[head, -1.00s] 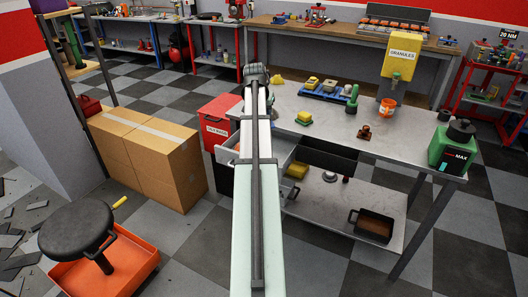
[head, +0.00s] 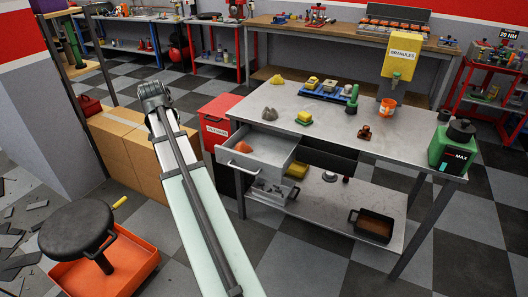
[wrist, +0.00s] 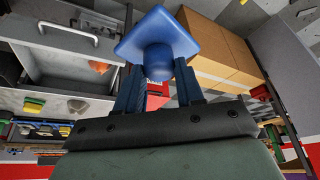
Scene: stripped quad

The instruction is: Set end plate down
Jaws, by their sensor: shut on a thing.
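The end plate (wrist: 158,35), a blue square plate with a round boss, is in the wrist view. My gripper (wrist: 158,76) is shut on it, with dark blue fingers on either side of the boss. The plate is held in the air, apart from any surface that I can see. In the head view my gripper and the plate do not show; only my arm does.
An open grey drawer (head: 280,147) with an orange piece (head: 243,147) inside juts from the workbench (head: 330,115). A red cabinet (head: 216,112) and cardboard boxes (head: 125,160) stand left of it. The bench's front middle is largely clear.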

